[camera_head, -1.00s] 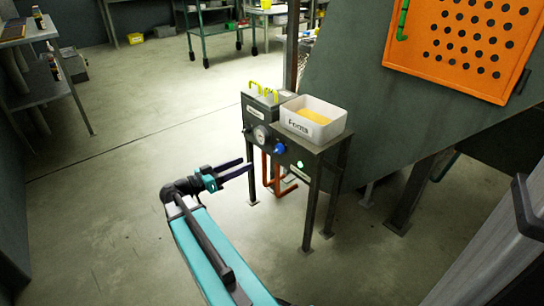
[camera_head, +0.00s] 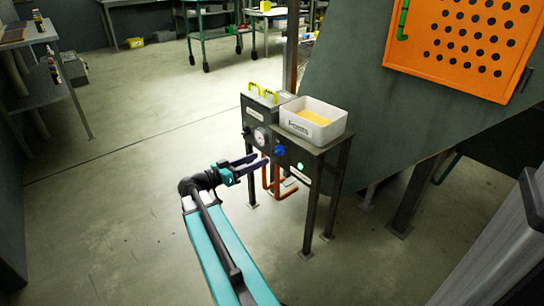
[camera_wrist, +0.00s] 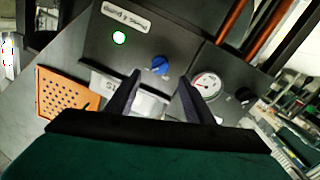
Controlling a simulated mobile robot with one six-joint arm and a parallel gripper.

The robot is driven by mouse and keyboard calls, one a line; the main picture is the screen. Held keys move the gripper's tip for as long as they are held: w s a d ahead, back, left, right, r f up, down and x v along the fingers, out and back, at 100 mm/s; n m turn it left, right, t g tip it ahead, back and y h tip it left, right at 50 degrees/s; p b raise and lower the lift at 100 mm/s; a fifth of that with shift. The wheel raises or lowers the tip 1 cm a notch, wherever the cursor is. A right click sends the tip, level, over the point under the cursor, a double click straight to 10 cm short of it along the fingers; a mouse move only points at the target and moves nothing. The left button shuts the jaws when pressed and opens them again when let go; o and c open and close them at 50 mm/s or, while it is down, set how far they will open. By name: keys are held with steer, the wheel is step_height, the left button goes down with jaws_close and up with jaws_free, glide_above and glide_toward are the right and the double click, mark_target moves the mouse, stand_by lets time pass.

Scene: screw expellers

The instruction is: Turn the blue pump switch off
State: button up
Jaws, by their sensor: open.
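The blue pump switch (camera_head: 280,150) is a small knob on the front of a dark control box (camera_head: 262,112) on a metal stand. It also shows in the wrist view (camera_wrist: 160,65), ahead of the jaws and roughly between them. A green lit lamp (camera_head: 300,166) is on the panel to its right, and a round gauge (camera_head: 261,135) to its left. My gripper (camera_head: 259,163) is open and empty, a little left of and below the knob. In the wrist view, its two dark fingers (camera_wrist: 155,95) point toward the panel, and the knob looks apart from them.
A white tray (camera_head: 328,133) with yellow contents sits on top of the stand, beside yellow-green handles (camera_head: 262,91). Orange-brown pipes (camera_head: 285,192) run below the panel. A large dark sloped machine wall (camera_head: 365,100) rises to the right. Floor to the left is free.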

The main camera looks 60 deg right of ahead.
mark_target(275, 152)
steer(key=shift+b+x, duration=0.95)
steer(key=shift+x, duration=2.75)
steer(key=c, duration=1)
